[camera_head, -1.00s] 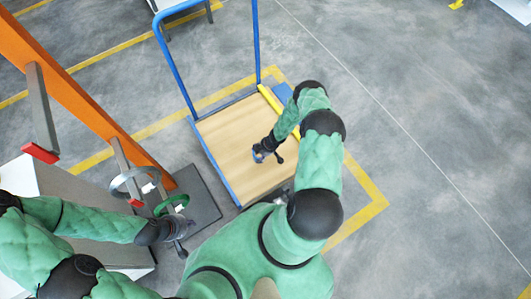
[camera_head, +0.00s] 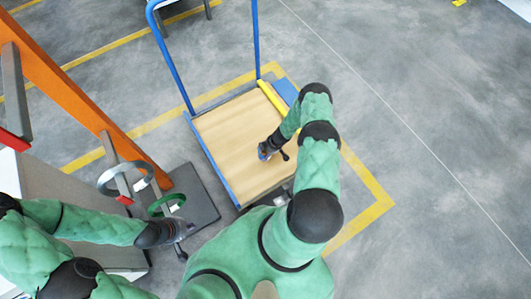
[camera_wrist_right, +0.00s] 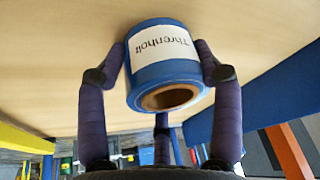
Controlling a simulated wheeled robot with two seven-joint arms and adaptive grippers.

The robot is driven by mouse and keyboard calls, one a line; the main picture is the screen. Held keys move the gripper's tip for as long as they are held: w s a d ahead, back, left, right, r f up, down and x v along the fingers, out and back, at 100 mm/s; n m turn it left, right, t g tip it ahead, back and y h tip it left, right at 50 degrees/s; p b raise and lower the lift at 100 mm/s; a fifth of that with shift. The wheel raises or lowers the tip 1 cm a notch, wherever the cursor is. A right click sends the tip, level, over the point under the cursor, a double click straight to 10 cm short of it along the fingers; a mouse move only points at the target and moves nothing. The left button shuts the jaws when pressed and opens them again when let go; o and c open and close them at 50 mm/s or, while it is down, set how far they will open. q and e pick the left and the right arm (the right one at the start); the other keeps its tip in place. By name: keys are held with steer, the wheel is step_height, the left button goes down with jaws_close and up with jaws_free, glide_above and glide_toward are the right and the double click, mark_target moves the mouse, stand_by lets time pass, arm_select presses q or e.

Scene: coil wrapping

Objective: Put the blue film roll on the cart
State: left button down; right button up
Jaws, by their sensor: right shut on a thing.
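The blue film roll (camera_wrist_right: 163,75), with a white lettered label and a brown core, sits between the fingers of my right gripper (camera_wrist_right: 166,68) in the right wrist view. In the head view that gripper (camera_head: 272,151) is over the wooden deck of the cart (camera_head: 226,130), and only a bit of the blue roll (camera_head: 263,153) shows. I cannot tell whether the roll touches the deck. The cart has a blue push handle at its far end. My left gripper (camera_head: 186,240) is low at the left, off the cart; its fingers are too small to read.
A yellow bar (camera_head: 271,98) lies along the cart's right side beside a blue piece (camera_head: 286,91). An orange post (camera_head: 80,105) with arms holding ring-shaped coils (camera_head: 122,178) stands left of the cart. Yellow floor lines surround the cart; the floor to the right is clear.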

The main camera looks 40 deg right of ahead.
steer(key=o, duration=1.3)
steer(key=shift+c, duration=0.2)
steer(key=shift+r, duration=0.15)
steer(key=p+v, duration=0.5)
steer(key=v, duration=0.7)
steer(key=a+r+m+y, duration=0.1)
steer(key=a+r+m, duration=0.3)
steer(key=a, duration=0.7)
steer(key=a+r+m+y, duration=0.1)
steer(key=a+r+m, duration=0.1)
steer(key=a+r, duration=0.7)
steer(key=s+a+r+m+g+h, duration=0.1)
steer(key=s+a+r+m, duration=0.4)
steer(key=s+a, duration=0.5)
steer(key=shift+s+a+r+g, duration=0.3)
steer(key=shift+s+g, duration=0.5)
steer(key=shift+s, duration=0.3)
